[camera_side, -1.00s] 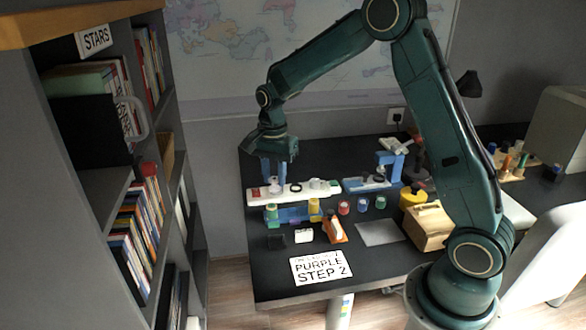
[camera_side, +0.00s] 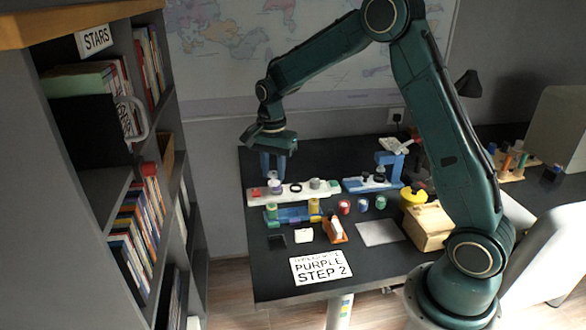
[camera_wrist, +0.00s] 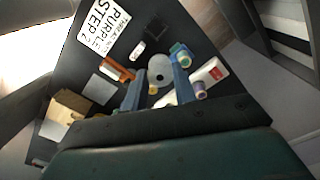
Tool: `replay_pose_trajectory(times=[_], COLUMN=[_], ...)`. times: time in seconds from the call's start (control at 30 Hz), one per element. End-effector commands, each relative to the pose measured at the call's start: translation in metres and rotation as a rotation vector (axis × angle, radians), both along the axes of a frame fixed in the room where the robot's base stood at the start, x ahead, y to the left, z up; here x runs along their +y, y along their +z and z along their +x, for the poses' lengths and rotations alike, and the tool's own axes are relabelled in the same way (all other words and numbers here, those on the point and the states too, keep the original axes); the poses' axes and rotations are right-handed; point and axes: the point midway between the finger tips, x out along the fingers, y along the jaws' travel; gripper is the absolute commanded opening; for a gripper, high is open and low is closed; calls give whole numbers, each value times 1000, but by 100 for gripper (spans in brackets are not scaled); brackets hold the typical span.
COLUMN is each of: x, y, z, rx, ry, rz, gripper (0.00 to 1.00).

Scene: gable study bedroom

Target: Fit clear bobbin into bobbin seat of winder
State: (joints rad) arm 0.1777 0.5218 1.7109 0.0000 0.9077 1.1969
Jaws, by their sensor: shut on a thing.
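The clear bobbin (camera_wrist: 159,70) is a pale, see-through disc between the fingertips of my gripper (camera_wrist: 158,80) in the wrist view. My gripper is shut on it. In the side view my gripper (camera_side: 274,175) points down over the left part of the winder, a long white base (camera_side: 302,196) with a red patch at its left end. The bobbin (camera_side: 275,185) shows small just under the fingertips there. The winder's white base (camera_wrist: 208,76) also shows behind the fingers in the wrist view. The bobbin seat is hard to make out, and I cannot tell whether the bobbin touches it.
A blue rack (camera_side: 292,215) with green and yellow spools stands in front of the winder. A blue-and-white machine (camera_side: 388,163) is to the right. Coloured spools (camera_side: 362,205), an orange holder (camera_side: 336,232), a wooden box (camera_side: 428,228) and a sign (camera_side: 320,268) lie nearer.

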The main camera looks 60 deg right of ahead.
Motion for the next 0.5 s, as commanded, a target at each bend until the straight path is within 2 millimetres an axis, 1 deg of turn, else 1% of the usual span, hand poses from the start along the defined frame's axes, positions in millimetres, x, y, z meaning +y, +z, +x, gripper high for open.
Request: replay_pose_trajectory(times=[0.17,0.27,0.5], x=[-22,-39,-84], y=[2,4,9], z=[18,29,54], rx=[0,0,0], ry=[-3,-4,-4], rz=[0,0,-1], gripper=[6,6,6])
